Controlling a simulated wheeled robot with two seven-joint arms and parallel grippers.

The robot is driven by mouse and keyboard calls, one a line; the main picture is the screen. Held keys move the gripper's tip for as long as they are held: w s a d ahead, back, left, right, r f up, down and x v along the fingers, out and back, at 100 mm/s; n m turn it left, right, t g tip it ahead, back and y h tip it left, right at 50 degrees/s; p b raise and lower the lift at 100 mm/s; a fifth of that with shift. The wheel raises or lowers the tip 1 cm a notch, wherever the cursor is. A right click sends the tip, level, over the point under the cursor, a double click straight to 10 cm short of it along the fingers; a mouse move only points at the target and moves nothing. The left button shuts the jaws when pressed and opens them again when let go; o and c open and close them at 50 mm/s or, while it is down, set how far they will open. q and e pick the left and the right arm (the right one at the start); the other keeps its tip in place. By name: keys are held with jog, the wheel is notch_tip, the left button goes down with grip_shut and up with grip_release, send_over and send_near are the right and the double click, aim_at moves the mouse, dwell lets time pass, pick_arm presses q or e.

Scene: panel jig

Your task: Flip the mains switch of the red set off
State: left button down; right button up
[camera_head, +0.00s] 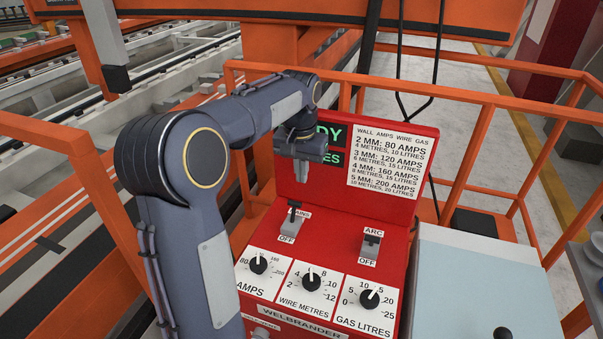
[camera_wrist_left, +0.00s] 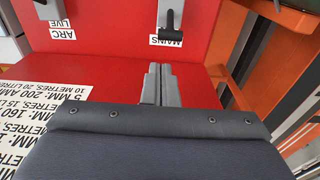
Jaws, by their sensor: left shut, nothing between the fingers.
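The red set (camera_head: 335,213) stands in the middle of the head view, with a sloping control panel. Its mains switch (camera_head: 293,214) has a metal lever with a black tip, leaning up toward the MAINS label; an OFF label sits below. In the left wrist view the mains switch (camera_wrist_left: 170,20) shows at the top, upside down, its black tip by the MAINS label. My left gripper (camera_head: 301,174) is shut and empty, just above and behind the switch, apart from it. Its closed fingers (camera_wrist_left: 158,80) also show in the left wrist view. My right gripper is not in view.
The ARC switch (camera_head: 371,241) is to the right of the mains switch. Several dials (camera_head: 312,281) sit below. A settings chart (camera_head: 390,160) and a partly hidden green display (camera_head: 333,150) stand behind. Orange rails (camera_head: 480,130) surround the set; a pale grey box (camera_head: 480,285) is at right.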

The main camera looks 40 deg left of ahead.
aim_at(293, 215)
pick_arm(q)
jog(key=f, duration=0.7)
jog(key=shift+w+a+f, duration=0.15)
jog(key=shift+w+f, duration=0.05)
jog(key=shift+w, duration=0.05)
